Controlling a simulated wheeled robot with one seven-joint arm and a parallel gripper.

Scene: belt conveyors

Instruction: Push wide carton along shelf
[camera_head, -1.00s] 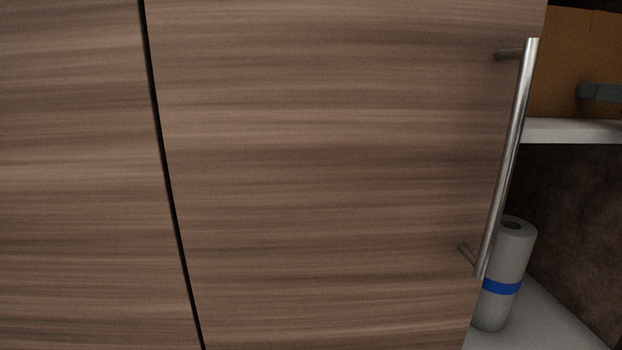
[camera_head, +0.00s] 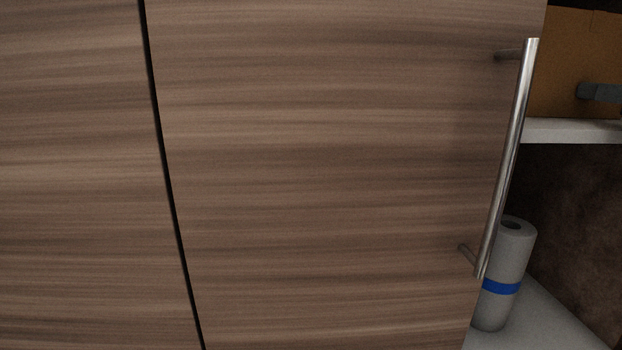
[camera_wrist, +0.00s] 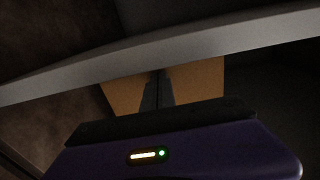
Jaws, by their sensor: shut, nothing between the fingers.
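The wide carton (camera_head: 560,60) is orange-brown and stands on the upper shelf (camera_head: 575,131) at the right of the head view; the cabinet door hides its left part. In the wrist view the carton (camera_wrist: 202,78) shows as a tan face beyond my fingers, partly cut off by the pale shelf edge (camera_wrist: 200,47). My gripper (camera_wrist: 157,78) has its dark fingers together and empty, pointing at the carton. In the head view a dark grey piece, apparently my gripper's fingertips (camera_head: 582,91), lies against the carton's face. I cannot tell whether they touch it.
A wood-grain cabinet door (camera_head: 330,180) with a long metal handle (camera_head: 510,150) fills most of the head view. A grey roll with a blue band (camera_head: 509,250) stands on the lower shelf (camera_head: 550,320), below the carton. Dark space lies beside the roll.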

